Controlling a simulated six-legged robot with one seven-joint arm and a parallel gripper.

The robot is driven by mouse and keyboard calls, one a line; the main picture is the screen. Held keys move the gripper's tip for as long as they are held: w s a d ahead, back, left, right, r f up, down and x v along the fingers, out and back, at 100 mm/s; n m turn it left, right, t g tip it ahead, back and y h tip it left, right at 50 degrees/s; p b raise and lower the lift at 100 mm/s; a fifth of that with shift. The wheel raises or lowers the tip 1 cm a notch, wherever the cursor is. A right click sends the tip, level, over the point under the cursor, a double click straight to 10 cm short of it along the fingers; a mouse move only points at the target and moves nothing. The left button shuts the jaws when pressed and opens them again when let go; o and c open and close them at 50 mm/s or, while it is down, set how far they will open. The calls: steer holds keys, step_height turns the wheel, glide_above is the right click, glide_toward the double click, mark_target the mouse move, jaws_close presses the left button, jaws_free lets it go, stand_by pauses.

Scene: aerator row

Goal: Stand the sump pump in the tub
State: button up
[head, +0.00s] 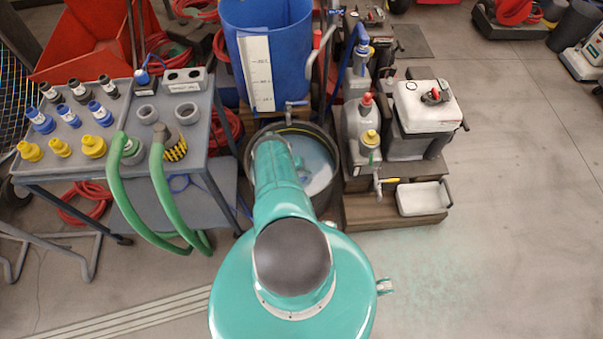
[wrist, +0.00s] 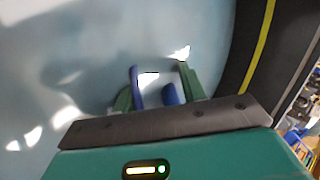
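The tub (head: 331,200) is round and black, with pale blue water inside, and stands behind my teal arm. In the wrist view its dark rim with a yellow stripe (wrist: 262,40) runs down the right side, and the water (wrist: 60,60) fills most of the rest. My gripper (wrist: 160,78) is over the water, its green fingers with blue pads apart. Only pale water and bright glare show between them. In the head view my arm hides most of the gripper. I cannot make out a sump pump for sure; a yellow-and-black striped piece (head: 176,151) sits on the cart at a green hose end.
A grey cart (head: 200,118) at left bears several fittings and green hoses (head: 118,190) that hang off its front. A blue barrel (head: 285,70) stands behind the tub. Wooden steps (head: 375,212) with jugs and a white tray (head: 422,198) stand right.

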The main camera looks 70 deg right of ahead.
steer(key=shift+s+a+f, duration=0.1)
steer(key=shift+a+f, duration=0.05)
steer(key=shift+a, duration=0.05)
steer(key=v, duration=1.4)
steer(key=shift+d, duration=0.15)
